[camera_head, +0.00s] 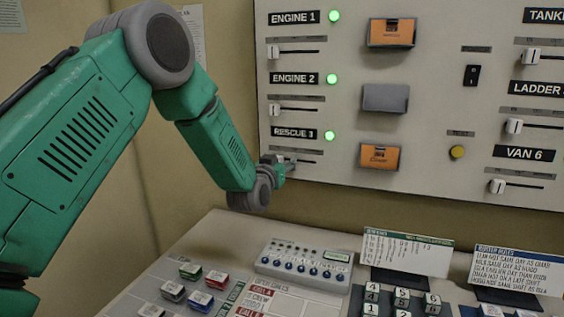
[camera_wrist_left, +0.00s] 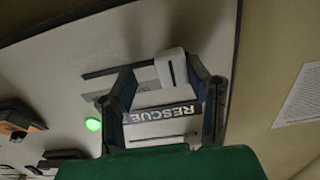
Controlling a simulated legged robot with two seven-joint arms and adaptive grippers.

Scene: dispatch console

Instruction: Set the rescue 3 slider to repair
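The rescue 3 slider has a white knob that shows in the left wrist view (camera_wrist_left: 172,67), at one end of its dark slot (camera_wrist_left: 115,72); the slot runs away from it toward the green-light side. In the head view the RESCUE 3 label (camera_head: 296,133) is on the wall panel, and my left gripper (camera_head: 284,164) is in front of the slider's left end, hiding the knob. In the wrist view my left gripper (camera_wrist_left: 160,72) is open, its fingers apart on either side of the knob. The knob is nearer the right finger; contact cannot be told. My right gripper is not in view.
Engine 1 (camera_head: 273,51) and engine 2 (camera_head: 274,109) slider knobs sit above at the left of their slots. An orange box-like card (camera_head: 380,156) is to the right. Below, the desk carries a small switch box (camera_head: 305,264) and colored blocks (camera_head: 190,271).

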